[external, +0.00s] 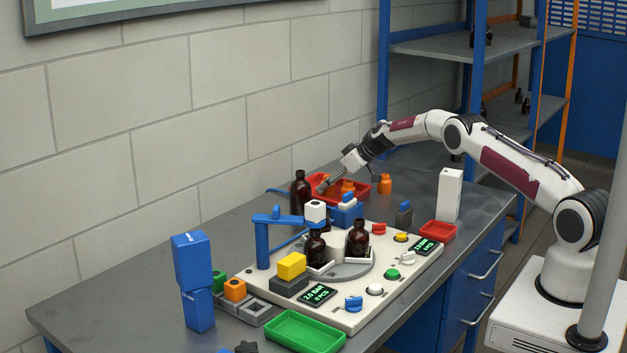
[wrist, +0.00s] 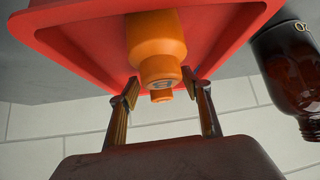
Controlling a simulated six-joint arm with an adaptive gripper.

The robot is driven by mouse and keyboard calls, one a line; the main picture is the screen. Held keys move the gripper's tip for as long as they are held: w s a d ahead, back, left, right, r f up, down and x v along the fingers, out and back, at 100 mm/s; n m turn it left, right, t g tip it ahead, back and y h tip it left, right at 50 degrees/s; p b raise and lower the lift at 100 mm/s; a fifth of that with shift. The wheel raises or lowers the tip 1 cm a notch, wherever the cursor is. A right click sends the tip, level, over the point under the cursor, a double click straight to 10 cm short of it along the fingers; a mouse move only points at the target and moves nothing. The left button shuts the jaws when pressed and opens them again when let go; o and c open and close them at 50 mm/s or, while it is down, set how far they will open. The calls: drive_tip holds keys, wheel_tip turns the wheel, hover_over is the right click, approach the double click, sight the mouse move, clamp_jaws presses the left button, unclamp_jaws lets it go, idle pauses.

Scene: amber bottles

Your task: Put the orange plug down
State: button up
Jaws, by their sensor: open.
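An orange plug (external: 348,187) is in the red tray (external: 361,194) at the back of the table. In the wrist view the orange plug (wrist: 156,42) lies against the red tray (wrist: 85,42), its narrow end towards my gripper. My gripper (wrist: 160,88) is open, with one finger on each side of the plug's narrow end. A gap shows between the plug and each finger.
A dark amber bottle (external: 300,190) stands close left of the tray; it also shows in the wrist view (wrist: 291,75). Another orange piece (external: 385,184) stands right of the tray. A white bench unit (external: 340,312) with bottles is in front. The table's left back is clear.

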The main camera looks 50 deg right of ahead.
drive_tip(key=shift+v, duration=5.55)
drive_tip(key=shift+a+r, duration=0.1)
drive_tip(key=shift+r, duration=0.3)
drive_tip(key=s+a+r+m+t+h, duration=0.1)
drive_tip(key=s+a+r+t+h, duration=0.15)
drive_tip(key=r, duration=1.05)
drive_tip(key=s+a+r+m+t+h, duration=0.1)
drive_tip(key=s+a+r+t+h, duration=0.15)
drive_tip(key=r, duration=1.05)
drive_tip(key=s+a+r+m+g+h, duration=0.1)
drive_tip(key=s+a+r, duration=0.1)
drive_tip(key=s+r, duration=0.45)
drive_tip(key=s+a+f+g+y, duration=0.1)
drive_tip(key=s+a+f, duration=0.4)
drive_tip(key=s, duration=0.9)
drive_tip(key=s+a+f+g+y, duration=0.2)
drive_tip(key=s+a+f, duration=0.3)
drive_tip(key=s, duration=0.9)
drive_tip(key=s+a+f+n+g+y, duration=0.1)
drive_tip(key=s+a+f+g, duration=0.3)
drive_tip(key=s+a, duration=0.5)
drive_tip(key=s+f, duration=0.1)
drive_tip(key=s, duration=0.4)
drive_tip(key=shift+s+y, duration=0.3)
drive_tip(key=shift+s, duration=0.1)
